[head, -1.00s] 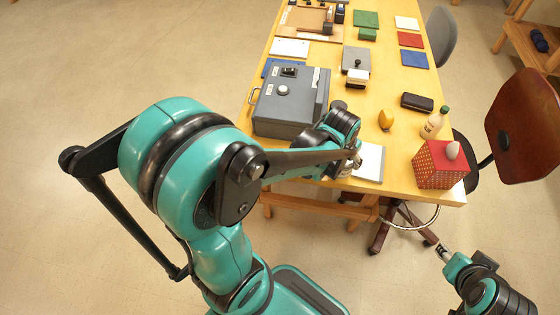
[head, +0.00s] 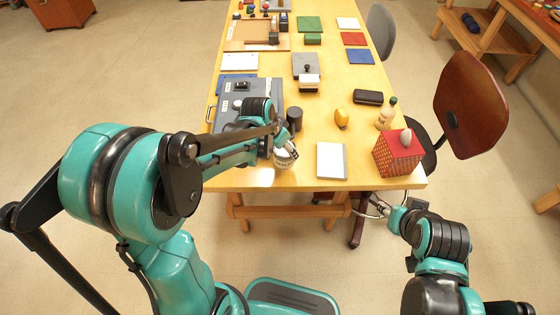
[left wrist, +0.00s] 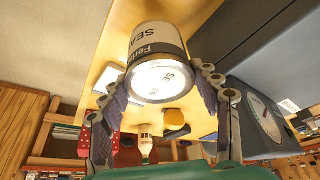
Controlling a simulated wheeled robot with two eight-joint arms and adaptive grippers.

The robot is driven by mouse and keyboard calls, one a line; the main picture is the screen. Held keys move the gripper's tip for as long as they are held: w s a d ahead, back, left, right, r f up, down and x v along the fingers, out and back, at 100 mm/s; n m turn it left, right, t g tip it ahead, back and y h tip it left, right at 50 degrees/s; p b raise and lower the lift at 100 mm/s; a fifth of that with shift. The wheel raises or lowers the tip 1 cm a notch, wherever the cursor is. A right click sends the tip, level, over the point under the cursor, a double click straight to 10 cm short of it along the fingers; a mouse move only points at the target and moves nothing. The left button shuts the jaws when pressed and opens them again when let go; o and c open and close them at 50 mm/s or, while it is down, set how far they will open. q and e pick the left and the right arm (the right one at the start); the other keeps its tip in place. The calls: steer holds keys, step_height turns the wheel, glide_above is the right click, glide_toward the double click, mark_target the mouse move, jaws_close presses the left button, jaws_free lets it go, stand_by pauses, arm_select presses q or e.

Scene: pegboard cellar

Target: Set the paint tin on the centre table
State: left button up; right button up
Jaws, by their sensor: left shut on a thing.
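The paint tin (head: 285,158) is a white cylinder with dark lettering, at the front edge of the yellow table (head: 260,178), left of a white notepad. In the left wrist view the tin (left wrist: 158,62) sits between the two fingers, its pale lettered end toward the camera. My left gripper (head: 279,147) is shut on the tin. Whether the tin's base touches the tabletop cannot be told. My right gripper (head: 396,216) is low, off the table's front right; its fingers are too small to read.
A grey case with a dial (head: 240,98) stands close left of my left gripper, with a dark cylinder (head: 294,118) beside it.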

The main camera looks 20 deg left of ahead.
arm_select(q)
steer(key=shift+s+a+f, duration=0.45)
steer(key=shift+s+a, duration=0.05)
step_height(320, 180, down, 4)
steer(key=shift+f+b, duration=0.1)
steer(key=shift+b, duration=0.85)
steer(key=o, duration=1.4)
steer(key=shift+o, duration=0.2)
